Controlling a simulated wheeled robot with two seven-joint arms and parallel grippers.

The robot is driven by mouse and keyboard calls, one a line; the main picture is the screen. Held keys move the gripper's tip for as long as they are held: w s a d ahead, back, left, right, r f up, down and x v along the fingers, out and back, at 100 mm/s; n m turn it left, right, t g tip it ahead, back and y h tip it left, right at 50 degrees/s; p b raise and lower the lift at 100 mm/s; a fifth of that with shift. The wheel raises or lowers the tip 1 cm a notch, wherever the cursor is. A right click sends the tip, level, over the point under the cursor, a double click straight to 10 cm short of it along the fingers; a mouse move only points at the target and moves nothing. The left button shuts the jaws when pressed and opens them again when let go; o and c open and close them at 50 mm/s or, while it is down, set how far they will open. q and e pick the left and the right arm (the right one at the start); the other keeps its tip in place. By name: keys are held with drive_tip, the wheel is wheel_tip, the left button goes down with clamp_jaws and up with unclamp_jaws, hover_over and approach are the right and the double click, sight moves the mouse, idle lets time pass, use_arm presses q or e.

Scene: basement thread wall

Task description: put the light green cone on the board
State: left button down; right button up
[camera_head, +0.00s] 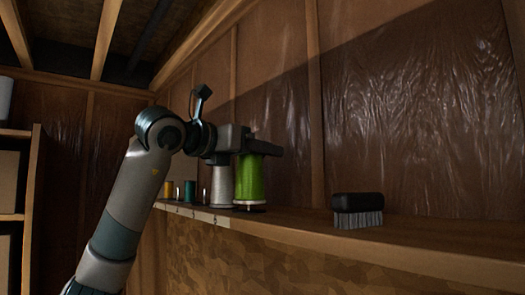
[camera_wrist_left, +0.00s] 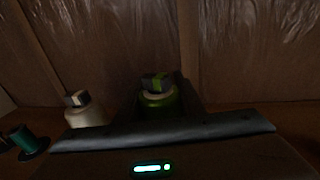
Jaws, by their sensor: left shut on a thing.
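The light green cone (camera_head: 249,181) of thread stands upright at the ledge, with a dark disc under its base. My left gripper (camera_head: 262,146) reaches in from the left and is shut on the top of the green cone. In the left wrist view the green cone's top (camera_wrist_left: 158,97) shows between the dark fingers. The board (camera_head: 205,215) is the wooden ledge along the wall, with small number labels on its front edge. I cannot tell whether the cone's base touches the ledge. My right gripper is not in view.
A white cone (camera_head: 221,185) stands close on the left of the green one; it also shows in the left wrist view (camera_wrist_left: 87,110). Smaller green (camera_head: 190,191) and yellow (camera_head: 168,189) spools stand farther left. A black brush (camera_head: 358,210) lies to the right, with bare ledge between.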

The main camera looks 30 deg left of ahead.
use_arm(q)
drive_tip(key=shift+f, duration=0.15)
drive_tip(key=shift+s, duration=0.15)
idle(0.7)
drive_tip(key=shift+f+b, duration=0.35)
drive_tip(key=shift+b, duration=0.05)
drive_tip(key=c, duration=1.1)
unclamp_jaws()
